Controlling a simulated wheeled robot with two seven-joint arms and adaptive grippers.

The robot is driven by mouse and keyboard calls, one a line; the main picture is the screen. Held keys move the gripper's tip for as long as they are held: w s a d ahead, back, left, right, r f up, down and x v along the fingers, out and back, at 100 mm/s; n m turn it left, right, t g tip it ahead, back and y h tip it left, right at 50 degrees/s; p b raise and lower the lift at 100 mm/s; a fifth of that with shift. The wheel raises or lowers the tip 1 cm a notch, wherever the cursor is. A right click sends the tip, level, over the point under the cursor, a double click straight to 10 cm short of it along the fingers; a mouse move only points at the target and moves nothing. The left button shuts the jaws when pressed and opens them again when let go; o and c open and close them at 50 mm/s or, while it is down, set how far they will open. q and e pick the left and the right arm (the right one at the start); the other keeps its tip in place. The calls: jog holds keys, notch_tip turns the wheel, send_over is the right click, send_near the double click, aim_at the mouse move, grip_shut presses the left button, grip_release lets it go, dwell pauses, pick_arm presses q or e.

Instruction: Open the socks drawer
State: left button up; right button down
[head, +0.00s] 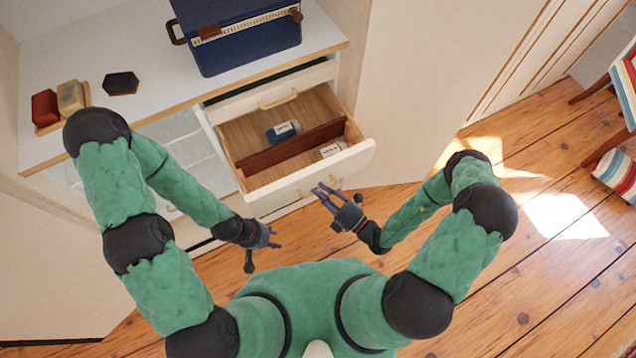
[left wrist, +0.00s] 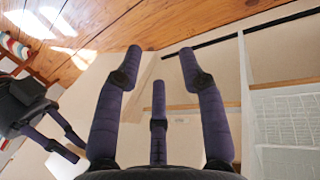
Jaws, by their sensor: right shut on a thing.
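The drawer (head: 357,157) is pulled well out of the white cabinet. Inside, a dark blue item (head: 283,131) with a white label lies behind a brown divider (head: 290,146), and a pale labelled item (head: 331,150) lies in front of it. The labels are too small to read. My right gripper (head: 321,190) is shut on the drawer's handle, at the outer side of its front; the fingers mostly hide the handle. My left gripper (head: 272,240) is empty, left of the right one and clear of the drawer. Its fingers stand spread in the left wrist view (left wrist: 160,75).
A closed drawer with a pale handle (head: 278,99) sits above the open one. On the cabinet top (head: 150,45) are a blue case (head: 245,45), a dark hexagonal box (head: 121,83) and small red and tan blocks (head: 58,104).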

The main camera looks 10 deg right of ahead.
jog(key=shift+s+d, duration=0.1)
jog(key=shift+s, duration=0.2)
jog(key=c, duration=1.1)
grip_release()
jog(key=shift+c, duration=0.2)
jog(key=v, duration=1.2)
